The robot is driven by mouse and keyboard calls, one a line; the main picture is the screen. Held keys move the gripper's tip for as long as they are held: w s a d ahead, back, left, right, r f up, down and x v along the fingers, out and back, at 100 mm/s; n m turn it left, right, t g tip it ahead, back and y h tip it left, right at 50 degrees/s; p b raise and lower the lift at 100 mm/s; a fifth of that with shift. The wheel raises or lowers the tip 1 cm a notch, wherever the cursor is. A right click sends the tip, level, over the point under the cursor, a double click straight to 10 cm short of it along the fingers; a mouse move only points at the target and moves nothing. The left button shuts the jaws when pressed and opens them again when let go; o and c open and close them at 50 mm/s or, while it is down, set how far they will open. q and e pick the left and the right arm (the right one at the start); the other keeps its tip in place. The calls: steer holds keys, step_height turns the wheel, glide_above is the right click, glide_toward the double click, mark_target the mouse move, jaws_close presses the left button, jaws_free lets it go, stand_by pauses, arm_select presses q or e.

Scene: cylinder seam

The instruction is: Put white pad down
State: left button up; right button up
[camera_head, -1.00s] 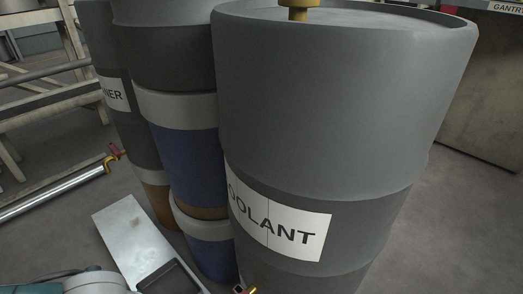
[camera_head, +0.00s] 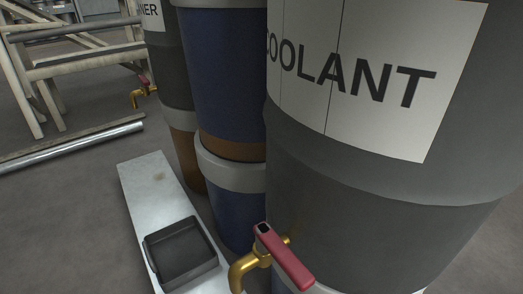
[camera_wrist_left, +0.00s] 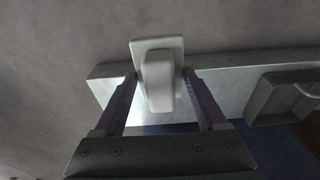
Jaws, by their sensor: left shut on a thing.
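In the left wrist view, the white pad (camera_wrist_left: 160,80), a pale square plate with a raised block on it, is between the fingers of my left gripper (camera_wrist_left: 159,76). The gripper is shut on the block. Below and behind the pad is a long pale metal board (camera_wrist_left: 228,88); I cannot tell how far apart they are. The board also shows in the head view (camera_head: 145,187), low beside the drums. Neither the pad nor my grippers show in the head view.
A black tray (camera_head: 181,252) sits on the board's near part; it shows in the left wrist view too (camera_wrist_left: 262,100). A large grey COOLANT drum (camera_head: 390,190) with a red-handled brass tap (camera_head: 285,258) stands right. Blue drums (camera_head: 222,70) stand behind. A metal pipe (camera_head: 75,148) lies left.

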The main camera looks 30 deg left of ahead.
arm_select(q)
steer(key=w+d+b, duration=0.2)
steer(key=w, duration=0.2)
steer(key=w+d+f+b, duration=0.1)
steer(key=w+d+b, duration=0.1)
steer(key=w, duration=0.3)
steer(key=w+d+f+b, duration=0.1)
steer(key=w+b, duration=0.3)
steer(key=w, duration=0.1)
steer(key=shift+d+f, duration=0.15)
steer(key=shift+d, duration=0.25)
steer(key=shift+s+f+b, duration=0.1)
steer(key=shift+f+b, duration=0.25)
steer(key=shift+s+a+f, duration=0.1)
steer(key=shift+s+f, duration=0.05)
steer(key=shift+f, duration=0.15)
steer(key=f+b, duration=0.2)
steer(key=b, duration=0.1)
steer(key=f+b, duration=0.2)
steer(key=shift+w, duration=0.3)
steer(key=shift+r, duration=0.3)
steer(key=shift+f, duration=0.1)
